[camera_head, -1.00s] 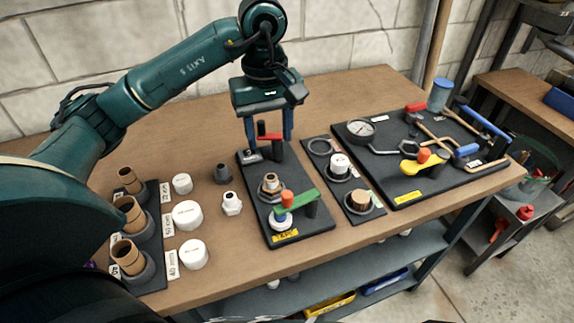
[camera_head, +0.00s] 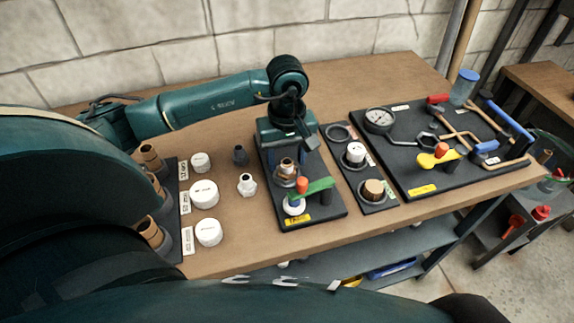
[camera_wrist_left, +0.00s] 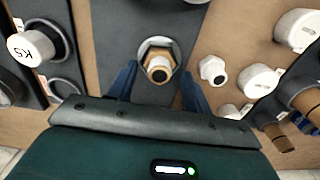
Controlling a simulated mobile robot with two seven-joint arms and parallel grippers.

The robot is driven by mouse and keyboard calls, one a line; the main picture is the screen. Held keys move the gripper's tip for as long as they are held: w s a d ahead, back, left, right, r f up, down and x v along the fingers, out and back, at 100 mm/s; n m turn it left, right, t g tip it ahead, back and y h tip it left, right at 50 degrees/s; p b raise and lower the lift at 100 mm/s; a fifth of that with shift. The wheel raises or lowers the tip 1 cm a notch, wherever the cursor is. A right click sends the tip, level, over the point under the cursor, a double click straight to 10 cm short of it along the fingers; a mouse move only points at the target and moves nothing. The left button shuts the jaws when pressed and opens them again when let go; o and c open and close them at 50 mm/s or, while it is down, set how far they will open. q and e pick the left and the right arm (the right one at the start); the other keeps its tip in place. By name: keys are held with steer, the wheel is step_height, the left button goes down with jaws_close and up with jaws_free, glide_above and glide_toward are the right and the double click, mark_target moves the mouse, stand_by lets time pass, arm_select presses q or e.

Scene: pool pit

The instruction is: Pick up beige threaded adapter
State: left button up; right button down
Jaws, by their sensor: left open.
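The beige threaded adapter (camera_head: 287,166) sits upright in a grey hex seat on a black board (camera_head: 325,211). I cannot tell whether the fingers touch anything. My right gripper is not in view.
A green lever (camera_head: 316,188) with a red knob (camera_head: 302,185) stands close in front. A narrow board with a white cap (camera_head: 355,152) lies right. A gauge board (camera_head: 412,178) lies farther right.

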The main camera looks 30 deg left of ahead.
arm_select(q)
steer(key=shift+f, duration=0.55)
jaws_close()
steer(key=shift+r, duration=0.1)
